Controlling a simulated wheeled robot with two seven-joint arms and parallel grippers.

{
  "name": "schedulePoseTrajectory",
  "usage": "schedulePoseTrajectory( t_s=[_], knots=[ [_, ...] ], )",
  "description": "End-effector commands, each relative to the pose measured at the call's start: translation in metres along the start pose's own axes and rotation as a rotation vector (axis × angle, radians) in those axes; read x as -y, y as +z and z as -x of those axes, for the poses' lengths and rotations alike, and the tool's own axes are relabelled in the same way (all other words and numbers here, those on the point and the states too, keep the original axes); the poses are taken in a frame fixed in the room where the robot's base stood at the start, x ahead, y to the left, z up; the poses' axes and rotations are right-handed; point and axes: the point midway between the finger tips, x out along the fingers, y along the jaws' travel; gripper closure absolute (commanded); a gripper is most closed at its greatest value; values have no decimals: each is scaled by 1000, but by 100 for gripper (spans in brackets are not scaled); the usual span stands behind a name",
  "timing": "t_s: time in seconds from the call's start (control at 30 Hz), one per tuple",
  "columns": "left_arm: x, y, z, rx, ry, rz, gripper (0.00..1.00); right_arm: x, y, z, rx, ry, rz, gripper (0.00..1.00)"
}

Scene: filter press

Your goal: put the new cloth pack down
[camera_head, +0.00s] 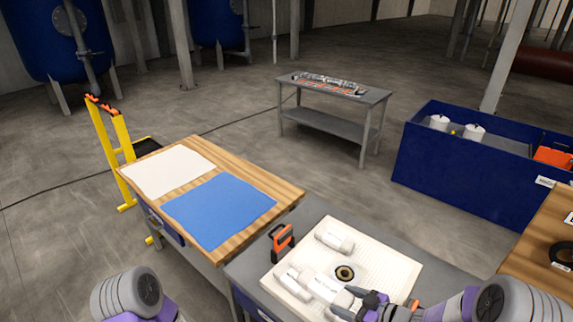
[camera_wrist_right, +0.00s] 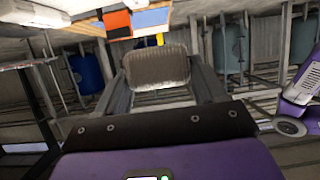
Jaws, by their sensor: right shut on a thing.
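My right gripper (camera_head: 345,300) is shut on a white cloth pack (camera_head: 325,287) over the front of a cream square plate (camera_head: 390,262). In the right wrist view the gripper (camera_wrist_right: 160,88) has a finger on each side of the pale, ribbed pack (camera_wrist_right: 157,67). I cannot tell whether the held pack touches the plate. Two other white rolled pieces are at the plate, one at its back (camera_head: 335,237) and one at its left (camera_head: 290,281). A dark ring with a hole (camera_head: 345,272) is in the plate's middle. My left gripper is out of view.
An orange-and-black tool (camera_head: 281,243) stands left of the plate on the grey bench (camera_head: 312,214). A wooden table (camera_head: 285,190) bears a white sheet (camera_head: 168,171) and a blue sheet (camera_head: 220,208). A blue bin (camera_head: 450,181) with white rolls is at right; a grey table (camera_head: 345,129) stands behind.

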Motion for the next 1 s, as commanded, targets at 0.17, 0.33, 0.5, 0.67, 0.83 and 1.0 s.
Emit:
schedulePoseTrajectory(
  t_s=[0.17,0.33,0.5,0.67,0.83,1.0],
  knots=[
    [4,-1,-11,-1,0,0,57,-3,-2,-15,-1,68,-26,63],
    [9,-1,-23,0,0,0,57,-8,0,-32,-1,168,-69,63],
    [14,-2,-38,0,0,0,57,-14,8,-47,0,299,-124,63],
    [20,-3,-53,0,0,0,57,-20,23,-57,2,435,-181,63],
    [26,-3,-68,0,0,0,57,-25,47,-60,4,588,-243,63],
    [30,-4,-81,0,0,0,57,-26,71,-57,4,721,-298,63]
  ],
)
